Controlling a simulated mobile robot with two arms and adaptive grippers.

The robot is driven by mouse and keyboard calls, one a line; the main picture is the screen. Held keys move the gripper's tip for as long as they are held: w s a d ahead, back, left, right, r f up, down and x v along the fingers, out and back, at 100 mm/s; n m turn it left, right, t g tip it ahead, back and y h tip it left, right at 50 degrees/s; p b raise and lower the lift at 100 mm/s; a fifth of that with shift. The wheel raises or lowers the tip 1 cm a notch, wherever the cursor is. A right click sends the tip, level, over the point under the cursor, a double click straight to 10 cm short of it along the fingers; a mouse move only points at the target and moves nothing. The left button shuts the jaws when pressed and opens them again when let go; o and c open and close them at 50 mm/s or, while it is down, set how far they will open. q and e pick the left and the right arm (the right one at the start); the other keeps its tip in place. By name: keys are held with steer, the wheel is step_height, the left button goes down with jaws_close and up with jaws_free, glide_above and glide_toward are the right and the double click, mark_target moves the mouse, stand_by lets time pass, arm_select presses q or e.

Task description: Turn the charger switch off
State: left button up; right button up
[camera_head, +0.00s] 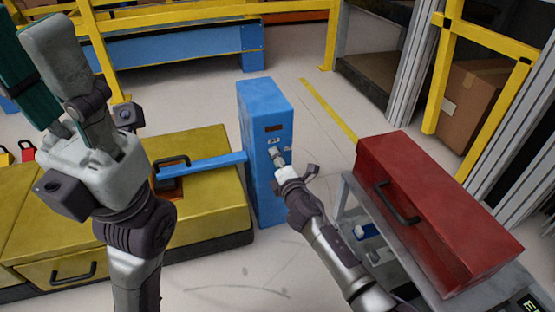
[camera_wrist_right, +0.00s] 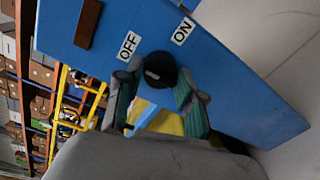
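The blue charger box (camera_head: 268,95) stands upright at the middle of the head view. In the right wrist view its blue face (camera_wrist_right: 225,85) carries a round black switch knob (camera_wrist_right: 160,70), an OFF label (camera_wrist_right: 129,45) and an ON label (camera_wrist_right: 183,31). My right gripper (camera_head: 279,160) is at the front of the box; in the wrist view its teal-lined fingers are apart, one on each side of the knob, with space between them. Whether they touch the knob is unclear. My left gripper (camera_head: 32,60) is raised at the left, empty, fingers seemingly apart.
A yellow case (camera_head: 210,215) lies left of the box, with a blue bar (camera_head: 205,165) reaching from the box over it. A red toolbox (camera_head: 430,200) sits on a grey cart at the right, close to my right arm. Yellow rails and shelves stand behind.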

steer(key=o, duration=0.4)
steer(key=v, duration=1.2)
steer(key=shift+a, duration=0.1)
